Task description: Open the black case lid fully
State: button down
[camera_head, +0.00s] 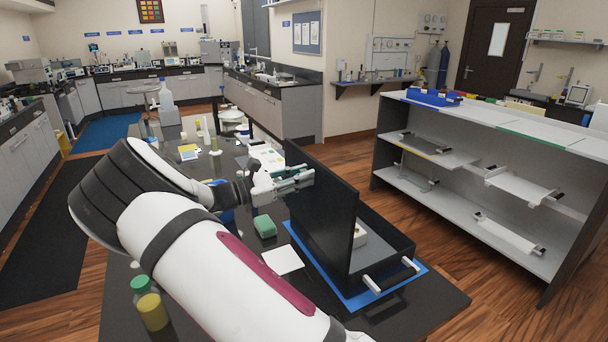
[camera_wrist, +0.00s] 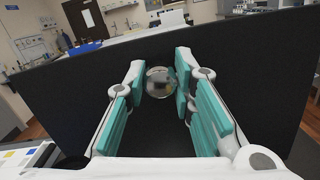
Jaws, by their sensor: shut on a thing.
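The black case (camera_head: 400,262) sits on a blue mat (camera_head: 427,268) on the dark bench, with its inside partly in view. Its black lid (camera_head: 322,205) stands up steeply, close to vertical; the wrist view shows the lid (camera_wrist: 255,85) filling much of the picture. A round shiny knob (camera_wrist: 160,82) is on the lid's face between my teal fingers. My gripper (camera_head: 298,178) is at the lid's left side, near its upper part, shut on the knob. The exact finger contact is hard to see.
A green sponge-like block (camera_head: 264,226) and a white sheet (camera_head: 283,261) lie left of the case. A grey shelf unit (camera_head: 480,170) stands to the right, across a strip of floor.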

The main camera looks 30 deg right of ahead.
jog(key=c, duration=1.3)
grip_release()
jog(key=shift+c, duration=0.2)
jog(key=a+f, duration=0.1)
jog(key=a, duration=1.1)
jog(key=shift+w, duration=0.25)
jog(key=shift+d, duration=0.1)
jog(key=s+d+r+m+g+y, duration=0.25)
jog(key=s+d+m+y, duration=0.4)
jog(key=s+y, duration=0.5)
jog(key=s+a+r+m+t+y, duration=0.2)
jog(key=s+a+t, duration=0.1)
jog(key=s, duration=0.5)
jog(key=s+a+r+m+t+y, duration=0.2)
jog(key=s+m+y, duration=0.1)
jog(key=s, duration=0.4)
jog(key=s+a+r+m+t+y, duration=0.2)
jog(key=s+a+r+m+t, duration=0.1)
jog(key=s, duration=0.5)
jog(key=shift+s+a+t, duration=0.3)
jog(key=shift+t, duration=0.05)
